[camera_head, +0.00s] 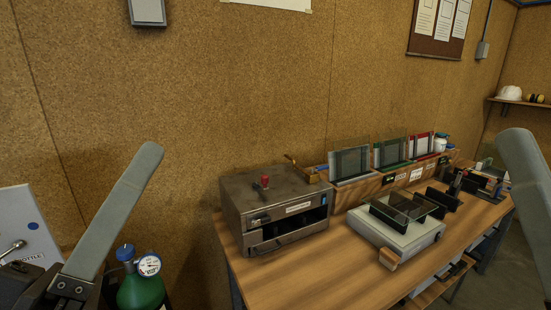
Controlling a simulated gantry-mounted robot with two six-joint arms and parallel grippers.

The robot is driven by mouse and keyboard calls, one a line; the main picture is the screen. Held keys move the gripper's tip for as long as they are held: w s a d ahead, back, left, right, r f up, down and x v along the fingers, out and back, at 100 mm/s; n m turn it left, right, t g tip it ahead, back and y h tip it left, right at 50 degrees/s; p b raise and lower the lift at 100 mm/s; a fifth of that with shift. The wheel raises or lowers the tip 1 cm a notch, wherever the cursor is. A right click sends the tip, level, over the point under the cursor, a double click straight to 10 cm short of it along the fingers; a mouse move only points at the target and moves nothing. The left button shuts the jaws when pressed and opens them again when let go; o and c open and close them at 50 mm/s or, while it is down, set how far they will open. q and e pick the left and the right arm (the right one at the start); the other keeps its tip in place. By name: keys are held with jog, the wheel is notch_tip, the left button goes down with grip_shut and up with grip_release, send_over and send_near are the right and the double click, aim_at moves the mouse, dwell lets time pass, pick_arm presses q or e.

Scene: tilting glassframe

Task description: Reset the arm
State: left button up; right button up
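The task names no object apart from my arm. My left gripper (110,215) stands at the lower left, in front of the corkboard wall. One long grey finger of it shows, tilted up to the right from a dark mount; its other finger does not show. A similar grey finger at the right edge appears to be my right gripper (525,180), cut off by the picture. Nothing is seen in either one. Both look clear of the bench objects.
A wooden workbench (290,285) bears a metal box (275,205) with a red knob, a wooden rack (375,183) of framed panes and a pale unit (395,238) with a glass plate (405,207). A green gas cylinder (142,291) stands at lower left.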

pick_arm(q)
jog(key=s+a+r+m+t+y, duration=0.2)
jog(key=s+a+r+t+y, duration=0.15)
jog(key=s+a+y, duration=0.35)
notch_tip(320, 180, up, 37)
jog(key=w+m+y+p, duration=0.1)
jog(key=w+p, duration=0.1)
jog(key=p, duration=3.6)
jog(key=shift+w+d, duration=0.25)
jog(key=shift+d, duration=0.1)
jog(key=shift+r, duration=0.15)
notch_tip(320, 180, down, 61)
jog(key=b, duration=6)
jog(key=shift+r+b, duration=0.15)
jog(key=shift+b, duration=0.2)
